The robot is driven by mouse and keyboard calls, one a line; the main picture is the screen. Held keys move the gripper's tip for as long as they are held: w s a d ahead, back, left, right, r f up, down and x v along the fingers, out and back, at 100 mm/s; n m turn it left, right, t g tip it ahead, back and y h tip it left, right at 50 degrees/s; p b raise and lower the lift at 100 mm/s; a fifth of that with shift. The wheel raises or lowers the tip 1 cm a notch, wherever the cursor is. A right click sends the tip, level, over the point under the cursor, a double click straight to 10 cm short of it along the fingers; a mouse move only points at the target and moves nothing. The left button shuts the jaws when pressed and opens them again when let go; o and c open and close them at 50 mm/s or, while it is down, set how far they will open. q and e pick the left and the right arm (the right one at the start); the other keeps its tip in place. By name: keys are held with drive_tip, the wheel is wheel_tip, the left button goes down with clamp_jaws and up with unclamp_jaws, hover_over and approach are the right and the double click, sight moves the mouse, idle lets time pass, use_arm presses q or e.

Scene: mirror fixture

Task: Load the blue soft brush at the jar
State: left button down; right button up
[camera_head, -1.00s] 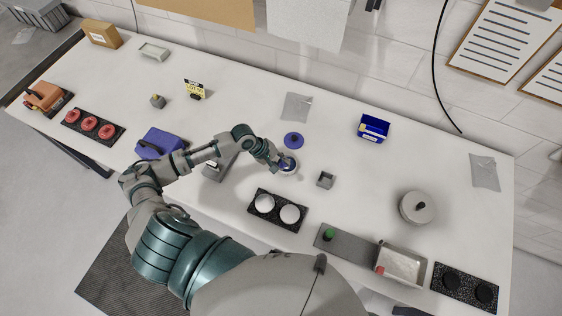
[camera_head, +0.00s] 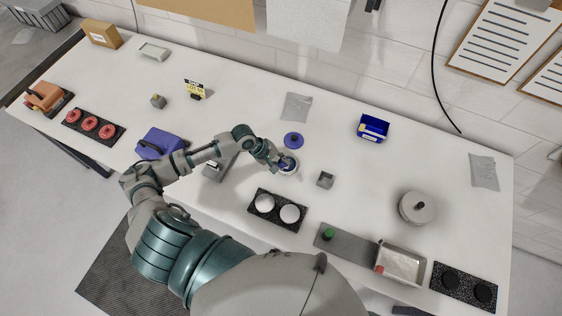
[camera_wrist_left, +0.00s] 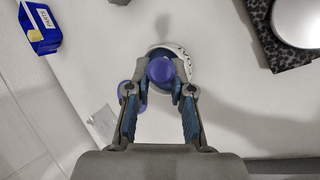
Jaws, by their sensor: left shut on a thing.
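My left gripper (camera_head: 281,163) is at the jar (camera_head: 289,170), a small white round vessel near the middle of the table. In the left wrist view the gripper (camera_wrist_left: 160,88) is shut on the blue brush (camera_wrist_left: 160,70), whose round blue top shows between the fingertips. The white rim of the jar (camera_wrist_left: 183,62) shows around and beyond the brush. The brush's lower end is hidden, so I cannot tell how deep it sits. A blue round lid (camera_head: 293,140) with a dark knob lies on the table just behind the jar. My right gripper is not in view.
A black holder with two white discs (camera_head: 277,209) lies in front of the jar. A grey round pot (camera_head: 417,208) stands at the right. The table is clear between these.

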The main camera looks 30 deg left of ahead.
use_arm(q)
drive_tip(key=shift+p, duration=0.4)
idle(0.8)
drive_tip(key=shift+s+f, duration=0.1)
drive_tip(key=shift+f, duration=0.1)
idle(1.3)
drive_tip(key=shift+r, duration=3.55)
